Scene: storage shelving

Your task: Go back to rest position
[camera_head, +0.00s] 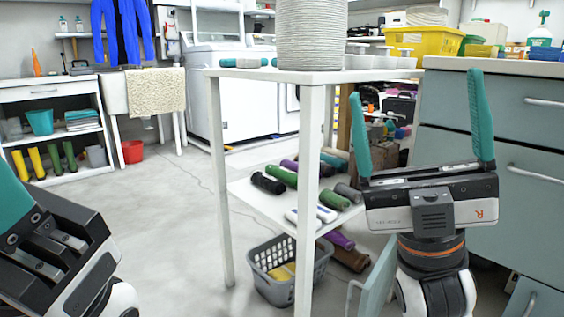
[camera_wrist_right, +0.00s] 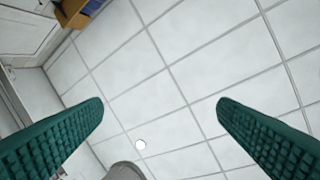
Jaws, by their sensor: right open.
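My right gripper (camera_head: 415,87) is raised at the right of the head view, in front of the drawer cabinet, with its teal fingers pointing up. The fingers are wide apart and nothing is between them. In the right wrist view the same gripper (camera_wrist_right: 160,103) shows two ribbed fingers apart against a tiled ceiling. My left gripper (camera_head: 12,200) is only partly in view at the lower left edge. One teal finger and the dark body show; the other finger is out of the picture, so its opening cannot be judged.
A white shelf table (camera_head: 334,77) stands mid-view, bearing stacked plates (camera_head: 311,35) and, lower, several rolled items (camera_head: 282,176). A grey basket (camera_head: 268,270) sits beneath. The drawer cabinet (camera_head: 533,143) is close behind my right gripper. The floor (camera_head: 165,225) left of the table is clear.

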